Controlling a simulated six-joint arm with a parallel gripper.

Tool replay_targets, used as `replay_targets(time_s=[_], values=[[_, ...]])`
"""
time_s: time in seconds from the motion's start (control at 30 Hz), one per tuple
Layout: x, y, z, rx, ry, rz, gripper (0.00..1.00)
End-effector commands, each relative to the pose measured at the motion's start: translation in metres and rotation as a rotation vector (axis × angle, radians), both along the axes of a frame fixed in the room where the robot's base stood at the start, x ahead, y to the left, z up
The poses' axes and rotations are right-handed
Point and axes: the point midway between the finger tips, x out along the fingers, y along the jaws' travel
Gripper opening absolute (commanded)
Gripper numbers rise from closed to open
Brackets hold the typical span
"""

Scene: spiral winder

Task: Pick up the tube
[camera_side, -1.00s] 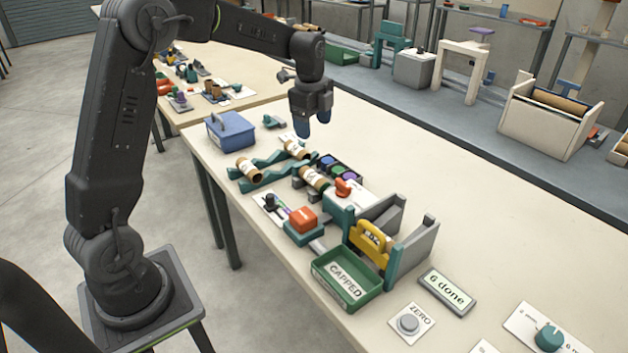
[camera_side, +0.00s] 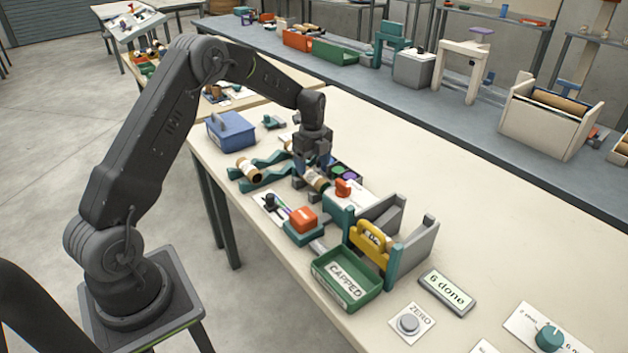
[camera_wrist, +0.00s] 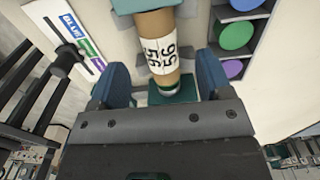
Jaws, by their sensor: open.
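A brown cardboard tube (camera_wrist: 152,24) with a white printed label and a green band near its end lies between teal supports in the wrist view. In the side view this tube (camera_side: 318,183) is partly covered by my gripper. My gripper (camera_wrist: 161,68) is open, with one blue finger on each side of the tube and visible gaps between. In the side view my gripper (camera_side: 315,164) is low over the tube; its fingertips are partly hidden. Another tube (camera_side: 247,168) rests on the teal zigzag rack (camera_side: 268,172) to the left.
A blue box (camera_side: 231,131) stands behind the rack. A holder of coloured discs (camera_wrist: 236,36) is close to the tube's right. A red block (camera_side: 303,218), a yellow piece (camera_side: 371,240) and the green CAPPED tray (camera_side: 347,291) are nearer the camera.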

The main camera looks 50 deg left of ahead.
Motion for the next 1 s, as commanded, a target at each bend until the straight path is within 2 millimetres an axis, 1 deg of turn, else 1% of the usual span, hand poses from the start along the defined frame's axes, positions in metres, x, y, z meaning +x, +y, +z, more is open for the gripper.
replay_targets(time_s=[0.2, 0.3, 0.43, 0.63, 0.67, 1.0], values=[[-0.001, -0.007, -0.03, -0.002, 0.004, -0.001, 0.72], [-0.001, -0.006, -0.043, -0.001, 0.002, 0.0, 0.72], [-0.001, -0.006, -0.05, -0.001, 0.002, 0.0, 0.72], [0.0, -0.006, -0.05, 0.0, 0.0, 0.0, 0.72], [0.0, -0.006, -0.05, 0.0, 0.0, 0.0, 0.7], [0.0, -0.006, -0.05, 0.0, 0.0, 0.0, 0.37]])
